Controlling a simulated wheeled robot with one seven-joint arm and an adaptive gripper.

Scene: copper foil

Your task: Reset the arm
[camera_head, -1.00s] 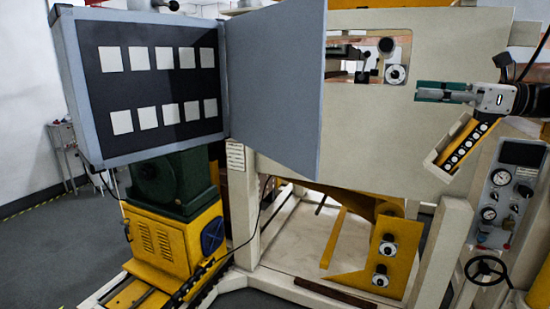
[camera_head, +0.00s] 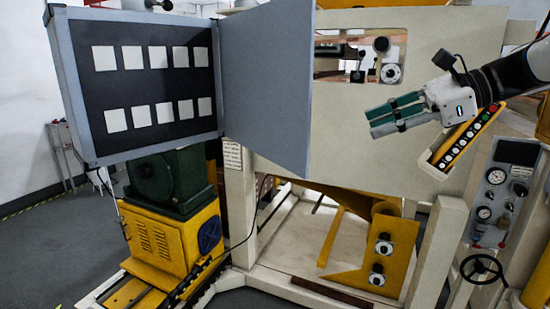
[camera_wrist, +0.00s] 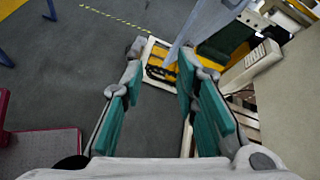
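My gripper (camera_head: 372,122) is at the right of the head view, in front of the beige machine panel (camera_head: 440,60). Its fingers point left and slightly down. In the wrist view my gripper (camera_wrist: 160,75) shows two teal-padded fingers spread apart, with nothing between them. The button strip (camera_head: 462,138), yellow with a row of buttons, is just below and behind my wrist. The panel's window with knobs (camera_head: 390,74) is above the fingertips and apart from them.
An open grey cabinet door (camera_head: 265,85) stands left of my gripper, beside a dark panel of white squares (camera_head: 155,85). A gauge panel with a handwheel (camera_head: 492,200) is at the lower right. In the wrist view, open grey floor (camera_wrist: 75,75) shows at left.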

